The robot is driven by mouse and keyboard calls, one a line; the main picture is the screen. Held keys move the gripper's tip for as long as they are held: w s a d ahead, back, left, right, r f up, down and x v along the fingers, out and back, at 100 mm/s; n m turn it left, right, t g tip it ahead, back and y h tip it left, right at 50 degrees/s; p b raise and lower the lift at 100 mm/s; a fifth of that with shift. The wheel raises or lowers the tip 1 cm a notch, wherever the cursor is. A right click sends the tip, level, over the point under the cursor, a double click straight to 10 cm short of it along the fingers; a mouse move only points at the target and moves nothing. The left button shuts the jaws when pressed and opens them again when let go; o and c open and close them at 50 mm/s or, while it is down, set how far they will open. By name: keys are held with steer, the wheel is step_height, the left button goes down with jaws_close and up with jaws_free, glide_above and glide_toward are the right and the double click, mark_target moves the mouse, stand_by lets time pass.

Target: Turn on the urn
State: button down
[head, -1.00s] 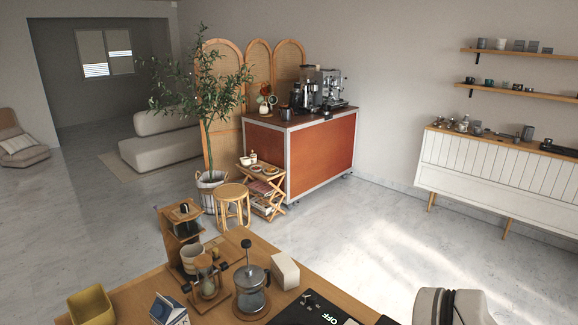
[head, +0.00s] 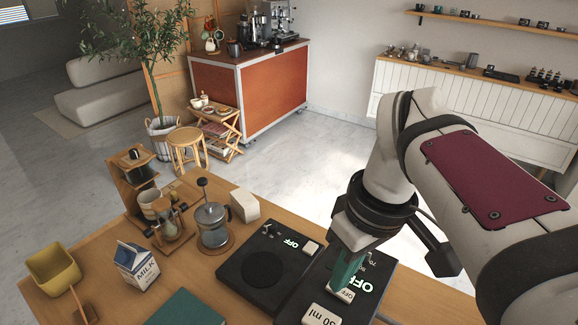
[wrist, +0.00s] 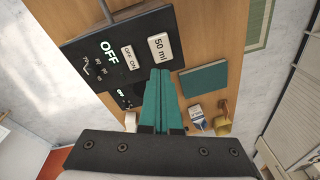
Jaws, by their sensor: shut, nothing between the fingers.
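Two black units lie side by side on the table. The right one (head: 303,298), which looks like the urn, has a lit OFF readout, a 50 ml plate (head: 321,316), dial numbers and an OFF/ON switch (head: 345,294). In the wrist view its OFF readout (wrist: 108,48), its OFF/ON switch (wrist: 130,57) and the 50 ml plate (wrist: 160,47) all show. My gripper (head: 346,280) has teal fingers, shut and empty, pointing down above this unit close to the switch. Its fingertips (wrist: 161,72) appear beside the 50 ml plate. I cannot tell whether they touch anything.
The left black unit (head: 254,283) has a round plate and also reads OFF. Behind it stand a French press (head: 213,228) and a white box (head: 245,206). A milk carton (head: 137,266), a yellow container (head: 53,268) and a teal book (head: 188,309) lie to the left.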

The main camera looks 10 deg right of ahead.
steer(key=w+d+r+n, duration=0.3)
steer(key=d+r+n, duration=0.1)
steer(key=shift+w, duration=0.4)
steer(key=f, duration=0.4)
steer(key=w+a+f, duration=0.1)
steer(key=f, duration=0.8)
steer(key=shift+w+a+f, duration=0.3)
steer(key=shift+a+f, duration=0.05)
steer(key=shift+f, duration=0.05)
